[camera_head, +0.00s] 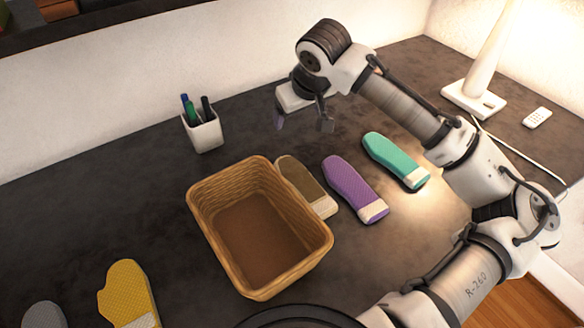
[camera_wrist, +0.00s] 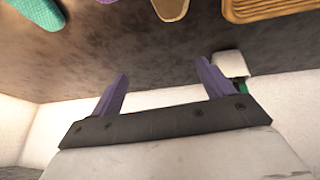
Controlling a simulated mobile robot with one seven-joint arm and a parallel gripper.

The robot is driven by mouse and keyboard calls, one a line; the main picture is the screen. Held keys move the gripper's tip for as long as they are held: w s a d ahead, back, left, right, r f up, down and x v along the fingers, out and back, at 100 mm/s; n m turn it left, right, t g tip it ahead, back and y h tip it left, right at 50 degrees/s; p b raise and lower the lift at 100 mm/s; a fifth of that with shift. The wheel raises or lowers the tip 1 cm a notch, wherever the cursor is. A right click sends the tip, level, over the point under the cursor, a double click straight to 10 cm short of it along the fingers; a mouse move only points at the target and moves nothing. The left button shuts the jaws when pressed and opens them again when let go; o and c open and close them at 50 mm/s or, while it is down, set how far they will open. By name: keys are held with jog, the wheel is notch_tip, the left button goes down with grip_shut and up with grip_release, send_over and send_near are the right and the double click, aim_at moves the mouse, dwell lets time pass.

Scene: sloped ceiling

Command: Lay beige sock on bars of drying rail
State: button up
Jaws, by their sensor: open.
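The beige sock, brownish with a pale cuff (camera_head: 303,182), lies flat on the dark tabletop, partly hidden behind the right side of the wicker basket. In the wrist view it shows at the top edge as a tan rounded end (camera_wrist: 171,8). My gripper (camera_head: 302,122) is open and empty, above the table behind the beige sock and apart from it. Its two purple fingers also show spread in the wrist view (camera_wrist: 162,72). I cannot make out a drying rail in either view.
The basket (camera_head: 203,235) looks empty. A purple sock (camera_head: 352,186) and a teal sock (camera_head: 392,158) lie to the right. A yellow sock (camera_head: 128,290) and a grey one (camera_head: 43,316) lie front left. A pen cup (camera_head: 203,132), lamp (camera_head: 475,97) and remote (camera_head: 537,117) stand farther back.

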jog(key=s+d+f+g+h, duration=0.1)
jog(key=s+d+f+g, duration=0.1)
jog(key=s+g, duration=0.3)
jog(key=t+p, duration=0.1)
send_over(302, 183)
notch_tip(302, 183, down, 9)
jog(key=shift+s+d+r, duration=0.1)
jog(key=shift+d+r, duration=0.05)
jog(key=shift+r, duration=0.05)
jog(key=shift+f+p, duration=0.8)
jog(key=shift+f, duration=1.75)
jog(key=c, duration=0.8)
jog(key=shift+c, duration=0.2)
jog(key=shift+r, duration=0.1)
notch_tip(302, 183, up, 20)
jog(key=b, duration=0.2)
